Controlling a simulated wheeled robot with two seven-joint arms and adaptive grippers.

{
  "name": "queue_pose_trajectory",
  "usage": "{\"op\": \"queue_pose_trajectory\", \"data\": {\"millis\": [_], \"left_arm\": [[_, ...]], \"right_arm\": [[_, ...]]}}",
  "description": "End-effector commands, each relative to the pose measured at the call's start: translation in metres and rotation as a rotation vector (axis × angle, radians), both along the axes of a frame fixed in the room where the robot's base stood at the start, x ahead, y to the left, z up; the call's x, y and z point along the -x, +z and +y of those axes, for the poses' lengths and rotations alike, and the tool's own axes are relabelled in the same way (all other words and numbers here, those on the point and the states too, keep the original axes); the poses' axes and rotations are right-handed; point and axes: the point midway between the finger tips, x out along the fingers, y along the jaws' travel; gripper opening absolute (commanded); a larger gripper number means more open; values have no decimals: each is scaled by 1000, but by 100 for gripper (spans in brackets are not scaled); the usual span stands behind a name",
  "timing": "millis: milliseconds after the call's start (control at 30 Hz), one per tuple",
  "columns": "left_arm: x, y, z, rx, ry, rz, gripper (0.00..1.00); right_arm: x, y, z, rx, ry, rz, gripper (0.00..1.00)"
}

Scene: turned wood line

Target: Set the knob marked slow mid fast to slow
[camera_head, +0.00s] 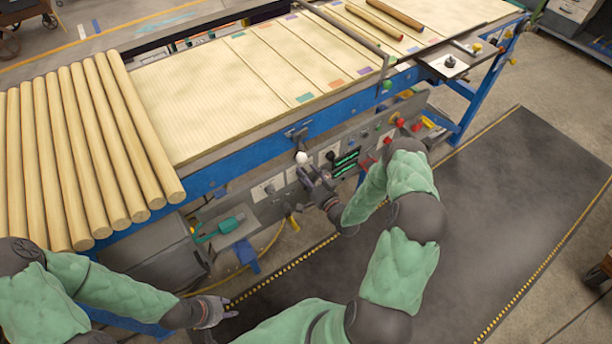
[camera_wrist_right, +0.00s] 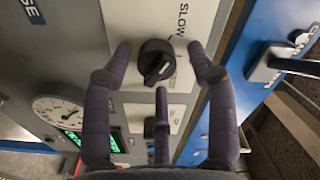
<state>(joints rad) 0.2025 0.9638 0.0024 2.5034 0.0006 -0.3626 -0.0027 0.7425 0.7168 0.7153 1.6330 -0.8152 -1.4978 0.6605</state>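The black round knob (camera_wrist_right: 157,62) sits on a pale plate in the right wrist view. The word SLOW shows above and right of it.
The control panel (camera_head: 382,128) carries other knobs, buttons and a green-lit display (camera_head: 346,161). A white-tipped lever (camera_head: 302,158) stands just above my right gripper. A round gauge (camera_wrist_right: 62,112) is left of the knob in the wrist view. Wooden rods (camera_head: 95,150) lie above.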

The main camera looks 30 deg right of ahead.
Motion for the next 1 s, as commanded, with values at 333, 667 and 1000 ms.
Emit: {"op": "queue_pose_trajectory", "data": {"millis": [333,667,1000], "left_arm": [[0,0,0,0,0,0,40],[0,0,0,0,0,0,40],[0,0,0,0,0,0,40]], "right_arm": [[13,-2,0,-3,0,5,58],[75,-2,-6,-3,-3,6,58],[116,-2,-9,-2,-1,3,58]]}}
